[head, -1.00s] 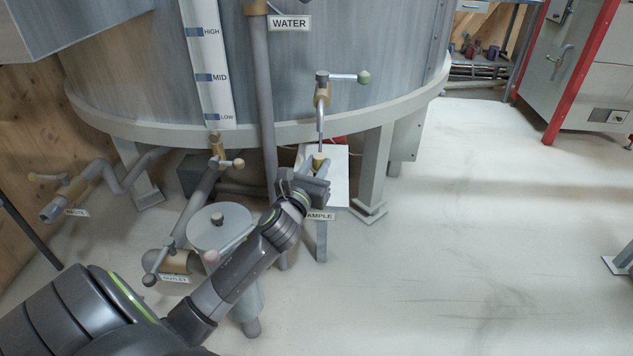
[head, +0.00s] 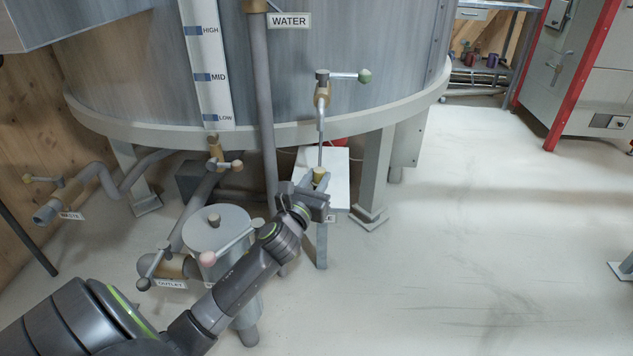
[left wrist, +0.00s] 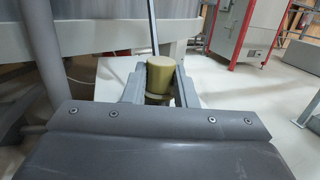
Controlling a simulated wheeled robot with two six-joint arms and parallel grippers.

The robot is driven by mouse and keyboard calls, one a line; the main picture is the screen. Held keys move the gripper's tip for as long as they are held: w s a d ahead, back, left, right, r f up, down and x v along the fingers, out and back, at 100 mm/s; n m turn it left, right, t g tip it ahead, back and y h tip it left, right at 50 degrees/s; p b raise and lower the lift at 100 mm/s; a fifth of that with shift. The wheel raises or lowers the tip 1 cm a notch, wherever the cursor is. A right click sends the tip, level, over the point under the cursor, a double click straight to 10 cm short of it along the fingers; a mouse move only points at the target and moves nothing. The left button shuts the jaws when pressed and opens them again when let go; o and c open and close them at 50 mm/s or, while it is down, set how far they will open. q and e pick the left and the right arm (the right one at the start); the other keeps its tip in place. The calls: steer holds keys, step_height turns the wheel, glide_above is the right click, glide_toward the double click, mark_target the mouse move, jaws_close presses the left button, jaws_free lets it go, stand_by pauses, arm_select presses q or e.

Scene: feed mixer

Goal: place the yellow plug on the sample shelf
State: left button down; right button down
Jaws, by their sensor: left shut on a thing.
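The yellow plug (head: 319,175) shows as a small dull-yellow cylinder at the tip of my left gripper (head: 318,184). It also shows upright between the two fingers in the left wrist view (left wrist: 160,78). My left gripper is shut on it. The sample shelf (head: 335,172) is a small white surface under the tank's rim, below the sample tap (head: 322,92). The gripper and plug overlap the shelf's front part in the head view; whether the plug touches the shelf I cannot tell. The shelf's label is mostly hidden by my gripper. My right gripper is not in view.
The thin sample pipe (head: 320,148) comes down just behind the plug. A tank leg (head: 372,175) stands right of the shelf, and the water pipe (head: 263,110) stands left. A grey canister (head: 218,232) is beside my left arm.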

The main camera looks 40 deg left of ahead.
arm_select(q)
steer(key=shift+f, duration=0.15)
steer(key=c, duration=1.2)
jaws_free()
steer(key=shift+o, duration=0.2)
